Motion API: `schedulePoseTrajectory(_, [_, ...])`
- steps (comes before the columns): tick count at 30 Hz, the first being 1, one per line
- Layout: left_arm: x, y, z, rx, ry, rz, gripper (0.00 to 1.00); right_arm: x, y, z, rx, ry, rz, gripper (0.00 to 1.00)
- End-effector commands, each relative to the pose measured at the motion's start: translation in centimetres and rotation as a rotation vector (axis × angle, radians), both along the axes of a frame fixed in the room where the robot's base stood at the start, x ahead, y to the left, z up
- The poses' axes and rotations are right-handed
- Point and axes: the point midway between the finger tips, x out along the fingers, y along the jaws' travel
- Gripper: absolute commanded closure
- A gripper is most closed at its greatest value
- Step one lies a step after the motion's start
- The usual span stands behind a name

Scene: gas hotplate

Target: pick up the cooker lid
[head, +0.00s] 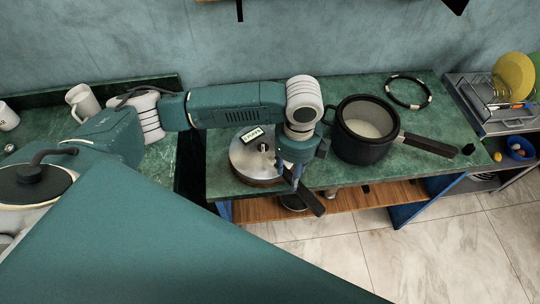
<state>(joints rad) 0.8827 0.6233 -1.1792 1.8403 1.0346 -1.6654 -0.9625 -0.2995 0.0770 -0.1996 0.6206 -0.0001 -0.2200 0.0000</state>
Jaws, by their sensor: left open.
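The cooker lid (243,160) is a round silver disc with a small dark knob. It lies on the green counter left of the pot, and its right part is hidden behind my left gripper. A dark handle (312,203) sticks out past the counter's front edge and seems to belong to the lid. My left gripper (297,184) points down at the lid's right side, with its open fingers by the inner end of this handle. I cannot tell whether they touch it. My right gripper is not in view.
A dark pot (364,151) with a long handle stands close to the right of my left gripper. A black-and-white ring (409,78) lies behind it. A dish rack (497,92) with a yellow plate stands at the far right. White mugs (84,101) stand on the left counter.

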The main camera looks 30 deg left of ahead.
Motion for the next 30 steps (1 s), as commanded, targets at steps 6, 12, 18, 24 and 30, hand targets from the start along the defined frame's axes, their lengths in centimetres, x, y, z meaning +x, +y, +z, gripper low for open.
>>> schedulePoseTrajectory(6, [0.0, -0.1, -2.4, -0.001, 0.0, 0.001, 0.58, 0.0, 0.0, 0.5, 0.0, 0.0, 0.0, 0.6])
schedulePoseTrajectory(12, [0.2, -0.1, -4.3, 0.0, 0.002, 0.003, 0.58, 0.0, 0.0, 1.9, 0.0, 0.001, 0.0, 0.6])
schedulePoseTrajectory(18, [0.3, -0.1, -7.2, 0.0, -0.001, 0.002, 0.58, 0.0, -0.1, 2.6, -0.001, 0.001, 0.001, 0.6])
schedulePoseTrajectory(24, [0.4, -0.2, -7.8, -0.002, -0.004, 0.0, 0.58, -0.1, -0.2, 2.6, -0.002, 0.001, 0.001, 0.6])
schedulePoseTrajectory(30, [0.4, -0.2, -7.7, -0.002, -0.004, 0.001, 0.78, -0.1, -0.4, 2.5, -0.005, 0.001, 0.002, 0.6])
